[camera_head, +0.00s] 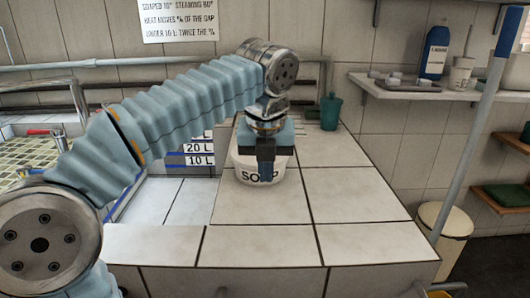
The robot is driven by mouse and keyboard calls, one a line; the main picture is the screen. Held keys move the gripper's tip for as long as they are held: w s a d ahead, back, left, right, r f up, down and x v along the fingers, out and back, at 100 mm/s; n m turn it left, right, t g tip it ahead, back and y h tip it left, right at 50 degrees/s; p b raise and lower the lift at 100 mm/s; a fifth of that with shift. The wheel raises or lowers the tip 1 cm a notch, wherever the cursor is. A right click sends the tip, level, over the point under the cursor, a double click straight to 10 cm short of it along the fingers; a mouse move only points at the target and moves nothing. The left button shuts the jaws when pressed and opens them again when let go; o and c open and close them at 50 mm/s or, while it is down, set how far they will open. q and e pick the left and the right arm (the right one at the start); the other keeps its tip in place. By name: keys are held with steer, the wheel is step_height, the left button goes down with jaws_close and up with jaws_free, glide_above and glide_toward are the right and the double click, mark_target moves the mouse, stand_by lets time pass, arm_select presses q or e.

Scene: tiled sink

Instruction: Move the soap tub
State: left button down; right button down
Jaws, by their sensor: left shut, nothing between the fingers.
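The soap tub (246,172) is a white round tub with dark "SOAP" lettering on its front. It stands upright on the tiled counter (285,212), right of the sunken basin. My left gripper (265,178) points down in front of the tub, its fingers shut, and hides part of the tub's front and lettering. Whether the fingers touch the tub I cannot tell. My left arm reaches in from the left and covers the back of the scene above the basin. My right gripper is not in view.
The basin (172,200) with litre marks lies left of the tub. A green cup (330,112) stands at the counter's back right. A blue bottle (434,54) is on the wall shelf (412,92). A grey-blue pole (468,140) slants at right by a bin (445,220). The front counter tiles are clear.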

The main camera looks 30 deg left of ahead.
arm_select(q)
steer(key=shift+w+a+r+p, duration=0.1)
steer(key=shift+w+a, duration=0.2)
steer(key=shift+w, duration=0.25)
steer(key=shift+w+a+p, duration=0.15)
steer(key=shift+w+a, duration=0.2)
steer(key=shift+w, duration=0.25)
steer(key=shift+w+a+r+p, duration=0.1)
steer(key=shift+w+a, duration=0.2)
steer(key=shift+w, duration=0.25)
steer(key=shift+w, duration=0.15)
steer(key=w+a, duration=0.2)
steer(key=w, duration=0.1)
steer(key=w+a, duration=0.2)
steer(key=w, duration=0.2)
steer(key=w+a+p, duration=0.1)
steer(key=w+a, duration=0.1)
steer(key=w, duration=0.2)
steer(key=shift+a+f, duration=0.1)
steer(key=shift+a, duration=0.2)
